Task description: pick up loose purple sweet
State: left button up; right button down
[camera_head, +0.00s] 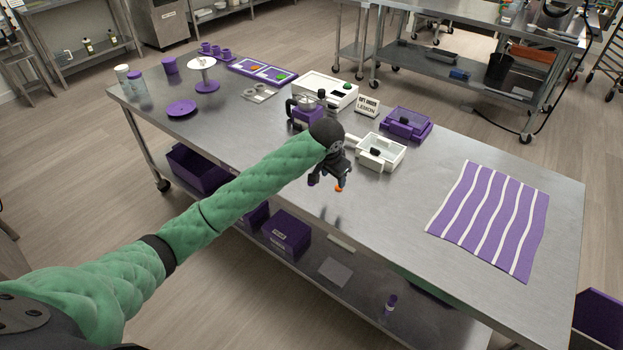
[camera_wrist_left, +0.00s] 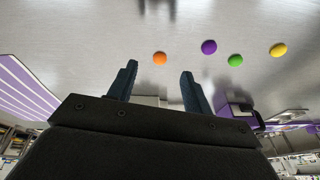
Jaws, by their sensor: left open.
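The loose purple sweet (camera_wrist_left: 209,47) lies on the steel table in the left wrist view, just right of and beyond the right finger. An orange sweet (camera_wrist_left: 160,58) lies between the lines of the two fingers. A green sweet (camera_wrist_left: 235,60) and a yellow sweet (camera_wrist_left: 278,49) lie further right. My left gripper (camera_head: 328,181) is open and empty over the middle of the table; its fingers also show in the left wrist view (camera_wrist_left: 159,72). In the head view the orange sweet (camera_head: 339,189) shows beside the fingertips; I cannot make out the purple sweet there. My right gripper is out of view.
A white tray with a handle (camera_head: 388,164), a purple box (camera_head: 406,121) and a kettle-like pot (camera_head: 303,105) on a purple base stand just behind the gripper. A striped purple towel (camera_head: 490,222) lies at the right. The table between gripper and towel is clear.

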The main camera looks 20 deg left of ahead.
pick_arm(q)
jog(key=w+a+n+g, duration=0.1)
jog(key=a, duration=0.1)
jog(key=w+a+n+g, duration=0.1)
jog(key=w+a, duration=0.1)
jog(key=a, duration=0.1)
jog(key=w+a+n+g+p, duration=0.1)
jog(key=a, duration=0.2)
jog(key=shift+w+r+y, duration=0.25)
jog(key=shift+w+y, duration=0.05)
jog(key=shift+a+f, duration=0.15)
notch_tip(320, 180, down, 2)
jog(key=shift+w+f+p, duration=0.1)
jog(key=shift+p, duration=0.4)
notch_tip(320, 180, down, 4)
jog(key=shift+w+f+p, duration=0.1)
jog(key=shift+w+p, duration=0.05)
jog(key=shift+p, duration=1.05)
jog(key=shift+f, duration=0.6)
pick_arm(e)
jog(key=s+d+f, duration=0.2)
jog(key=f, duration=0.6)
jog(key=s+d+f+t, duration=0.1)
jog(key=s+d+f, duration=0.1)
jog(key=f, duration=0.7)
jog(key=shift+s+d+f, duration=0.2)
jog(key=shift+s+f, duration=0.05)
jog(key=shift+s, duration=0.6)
pick_arm(q)
jog(key=c, duration=1.1)
